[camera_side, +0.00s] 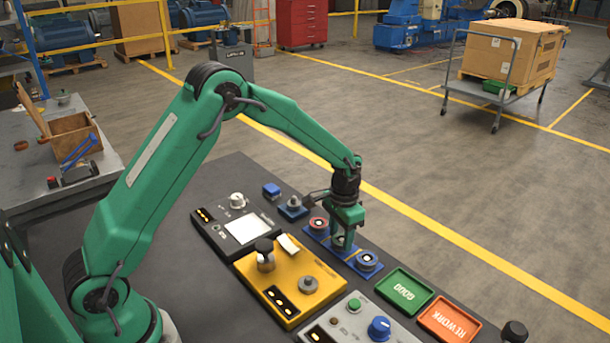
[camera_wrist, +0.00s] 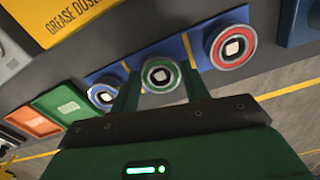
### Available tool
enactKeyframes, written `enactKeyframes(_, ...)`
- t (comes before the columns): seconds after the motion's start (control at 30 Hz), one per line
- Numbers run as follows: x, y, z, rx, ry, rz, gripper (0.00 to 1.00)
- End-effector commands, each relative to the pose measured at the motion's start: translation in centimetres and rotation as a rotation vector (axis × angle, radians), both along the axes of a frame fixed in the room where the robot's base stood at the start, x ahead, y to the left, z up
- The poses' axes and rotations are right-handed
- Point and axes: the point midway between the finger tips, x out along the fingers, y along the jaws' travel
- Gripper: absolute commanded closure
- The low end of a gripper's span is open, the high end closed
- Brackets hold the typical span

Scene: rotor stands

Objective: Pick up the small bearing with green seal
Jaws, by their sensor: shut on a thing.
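The small bearing with green seal (camera_wrist: 158,83) sits between the two fingers of my gripper (camera_side: 343,240) in the wrist view, around a white square centre. My gripper is shut on it, low over the middle of a row of blue stands. In the side view the fingers mostly hide this bearing. I cannot tell whether it is lifted off its stand. A red-sealed bearing (camera_wrist: 248,46) is on the stand to the right in the wrist view, and a blue-sealed one (camera_wrist: 102,95) to the left.
A green GOOD tray (camera_side: 403,291) and an orange REWORK tray (camera_side: 450,320) lie to the right of the stands. A yellow grease doser (camera_side: 288,283) and a grey panel with a blue knob (camera_side: 379,329) stand nearer the camera. Blue blocks (camera_side: 271,190) are at the back.

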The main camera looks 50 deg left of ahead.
Motion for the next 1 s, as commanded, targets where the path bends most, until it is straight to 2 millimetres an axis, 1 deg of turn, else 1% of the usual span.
enactKeyframes(0.17, 0.0, 0.0, 0.1, 0.0, -0.001, 0.0, 0.79)
enactKeyframes(0.33, 0.1, 0.0, 1.0, -0.001, -0.003, 0.0, 0.79)
enactKeyframes(0.47, 0.1, 0.0, 2.2, -0.001, -0.003, 0.0, 0.79)
enactKeyframes(0.6, 0.1, 0.0, 4.4, 0.0, -0.006, 0.0, 0.79)
enactKeyframes(0.67, -0.6, -1.0, 4.9, -0.001, -0.003, -0.005, 0.79)
enactKeyframes(1.0, -4.0, -5.9, 8.4, -0.001, -0.003, -0.004, 0.79)
